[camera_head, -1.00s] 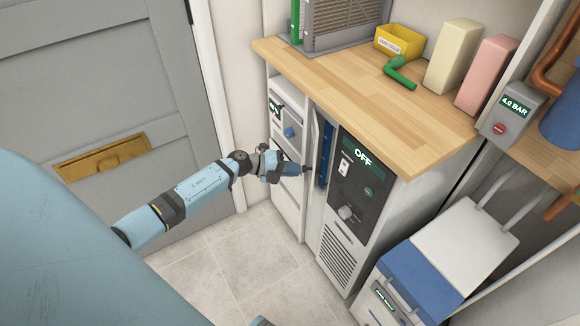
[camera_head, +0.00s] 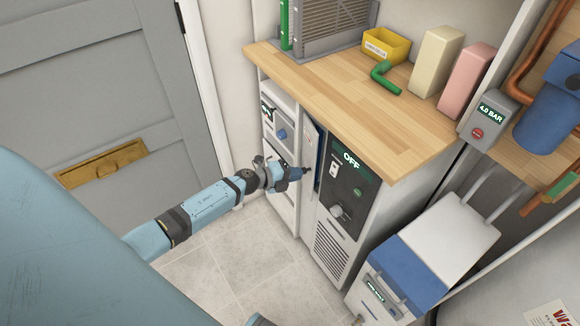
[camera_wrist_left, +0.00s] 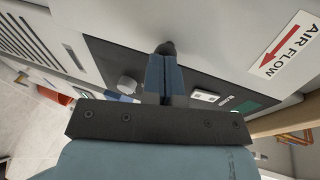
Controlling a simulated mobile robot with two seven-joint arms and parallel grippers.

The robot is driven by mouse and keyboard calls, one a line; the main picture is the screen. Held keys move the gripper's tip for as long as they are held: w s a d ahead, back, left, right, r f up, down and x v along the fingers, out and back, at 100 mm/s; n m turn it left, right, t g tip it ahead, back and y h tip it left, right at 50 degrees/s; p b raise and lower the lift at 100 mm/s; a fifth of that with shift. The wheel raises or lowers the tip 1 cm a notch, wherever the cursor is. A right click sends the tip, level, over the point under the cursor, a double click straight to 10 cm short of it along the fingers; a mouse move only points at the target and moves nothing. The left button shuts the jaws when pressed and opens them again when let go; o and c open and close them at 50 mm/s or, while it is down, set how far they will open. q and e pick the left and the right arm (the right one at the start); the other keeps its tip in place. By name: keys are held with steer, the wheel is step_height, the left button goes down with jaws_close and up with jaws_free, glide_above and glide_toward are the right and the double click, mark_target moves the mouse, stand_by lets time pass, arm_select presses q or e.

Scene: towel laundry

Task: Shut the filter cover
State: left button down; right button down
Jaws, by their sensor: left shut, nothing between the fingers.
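The filter cover (camera_head: 309,148) is a narrow upright pale panel at the left front of the machine, just left of the dark control panel. It stands partly open, with a thin strip of blue showing beside it. My left gripper (camera_head: 306,173) is shut and empty, with its tip at the cover. In the left wrist view the closed fingers (camera_wrist_left: 165,58) reach toward a pale panel (camera_wrist_left: 215,28) with an "AIR FLOW" label and red arrow. I cannot tell whether they touch it.
The control panel (camera_head: 346,182) reads "OFF" and has a protruding knob (camera_head: 337,210). A wooden worktop (camera_head: 350,105) overhangs the machine. Tiled floor in front is clear.

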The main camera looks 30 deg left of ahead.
arm_select(q)
steer(key=shift+w+d+n+t+y+p, duration=0.2)
steer(key=shift+w+d+n+y+p, duration=0.2)
steer(key=shift+d, duration=0.2)
steer(key=shift+w+d+n+t+y+p, duration=0.2)
steer(key=shift+w+d+n+y+p, duration=0.15)
steer(key=shift+d, duration=0.2)
arm_select(e)
steer(key=shift+d+r, duration=0.1)
steer(key=shift+r, duration=0.3)
arm_select(q)
steer(key=shift+s, duration=0.1)
arm_select(e)
steer(key=shift+w, duration=0.1)
arm_select(q)
steer(key=shift+f, duration=0.1)
